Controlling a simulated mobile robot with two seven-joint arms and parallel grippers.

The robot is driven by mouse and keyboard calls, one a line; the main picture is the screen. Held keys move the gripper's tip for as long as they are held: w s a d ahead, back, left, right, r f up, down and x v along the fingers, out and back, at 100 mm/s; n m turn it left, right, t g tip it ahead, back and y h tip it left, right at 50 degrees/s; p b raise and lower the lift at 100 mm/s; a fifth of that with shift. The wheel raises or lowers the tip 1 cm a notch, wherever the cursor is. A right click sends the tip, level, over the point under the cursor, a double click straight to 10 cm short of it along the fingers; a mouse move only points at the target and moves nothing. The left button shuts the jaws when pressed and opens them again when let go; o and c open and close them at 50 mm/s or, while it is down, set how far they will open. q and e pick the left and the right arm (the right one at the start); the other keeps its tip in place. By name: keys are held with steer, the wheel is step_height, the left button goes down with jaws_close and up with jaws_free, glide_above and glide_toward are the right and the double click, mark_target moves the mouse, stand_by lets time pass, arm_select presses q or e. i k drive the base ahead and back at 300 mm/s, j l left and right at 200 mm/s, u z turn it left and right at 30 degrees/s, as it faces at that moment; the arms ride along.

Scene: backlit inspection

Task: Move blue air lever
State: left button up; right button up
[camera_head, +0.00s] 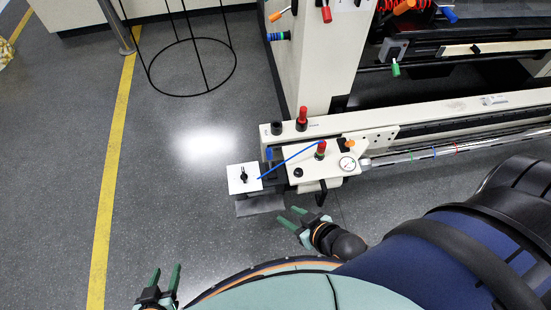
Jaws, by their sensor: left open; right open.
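Several blue parts show, and I cannot tell for certain which is the air lever. A small blue handle (269,153) sits at the left end of the cream machine rail, near the gauge. A thin blue line, like a hose (290,160), runs from there to a red knob (320,150). Another blue handle (278,36) sticks out from the cream column, and one more blue handle (448,14) is at top right. My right gripper (290,217) is open and empty, below the rail's left end. My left gripper (164,278) is open and empty at bottom left, far from the machine.
A white plate with a black knob (244,177) is at the rail's left end. A round gauge (347,164) and another red knob (302,118) are on the rail. A black wire stand (192,68) stands behind.

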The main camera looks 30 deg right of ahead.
mark_target(267, 150)
steer(key=k+z, duration=0.15)
steer(key=z, duration=0.3)
steer(key=k+z, duration=0.1)
steer(key=z, duration=1.9)
steer(key=j+z, duration=0.1)
steer(key=z, duration=0.25)
steer(key=j+z, duration=0.1)
steer(key=z, duration=0.25)
steer(key=k+j+z, duration=0.1)
steer(key=z, duration=0.3)
steer(key=k+j, duration=0.35)
steer(key=j, duration=0.15)
steer(key=k+j, duration=0.3)
steer(key=j, duration=0.15)
steer(key=k+j, duration=0.35)
steer(key=j, duration=0.15)
steer(key=k+j, duration=0.3)
steer(key=j, duration=0.15)
steer(key=k+j, duration=0.35)
steer(key=j, duration=0.15)
steer(key=k+j, duration=0.3)
steer(key=j, duration=0.2)
steer(key=k+j, duration=0.35)
steer(key=j, duration=0.1)
